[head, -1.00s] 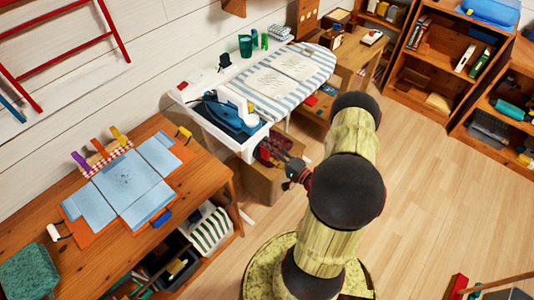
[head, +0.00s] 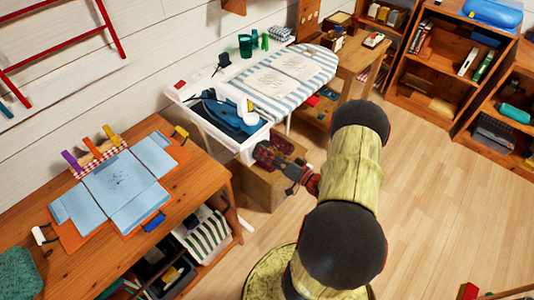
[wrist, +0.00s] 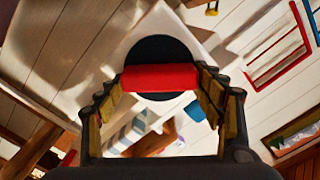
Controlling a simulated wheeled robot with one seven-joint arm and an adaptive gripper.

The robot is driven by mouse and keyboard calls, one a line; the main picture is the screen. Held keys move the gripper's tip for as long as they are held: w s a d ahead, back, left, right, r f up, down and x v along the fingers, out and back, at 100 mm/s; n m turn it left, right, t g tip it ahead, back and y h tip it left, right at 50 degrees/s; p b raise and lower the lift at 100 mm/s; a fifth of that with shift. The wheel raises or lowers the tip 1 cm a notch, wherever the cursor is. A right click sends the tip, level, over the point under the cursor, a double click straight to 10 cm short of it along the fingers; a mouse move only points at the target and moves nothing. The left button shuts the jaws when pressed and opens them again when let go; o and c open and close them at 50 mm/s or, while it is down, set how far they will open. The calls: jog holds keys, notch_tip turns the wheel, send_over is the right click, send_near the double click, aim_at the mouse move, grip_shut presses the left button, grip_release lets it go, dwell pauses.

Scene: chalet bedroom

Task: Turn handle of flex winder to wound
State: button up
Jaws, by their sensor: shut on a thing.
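In the wrist view, a red cylindrical handle (wrist: 160,77) lies crosswise between my fingers, in front of a round black disc (wrist: 160,48). A pale panel shows behind the disc. My gripper (wrist: 162,82) is shut on the red handle, with its yellow-padded fingers at the handle's two ends. In the head view, my gripper (head: 266,156) is just below the near end of the white ironing-board tray (head: 240,146), which holds a blue iron (head: 232,120). There, the handle and disc cannot be made out.
A striped ironing board (head: 300,75) extends behind the tray. A wooden table (head: 100,240) with blue cloth and clips stands at the left. A wooden box (head: 262,190) is below my gripper. Shelves (head: 440,75) stand at the back right.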

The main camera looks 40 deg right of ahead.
jog(key=shift+f+n, duration=0.1)
jog(key=shift+n, duration=0.2)
dwell(0.4)
jog(key=o, duration=1.1)
jog(key=shift+c, duration=0.2)
jog(key=s, duration=1.2)
jog(key=shift+d, duration=0.45)
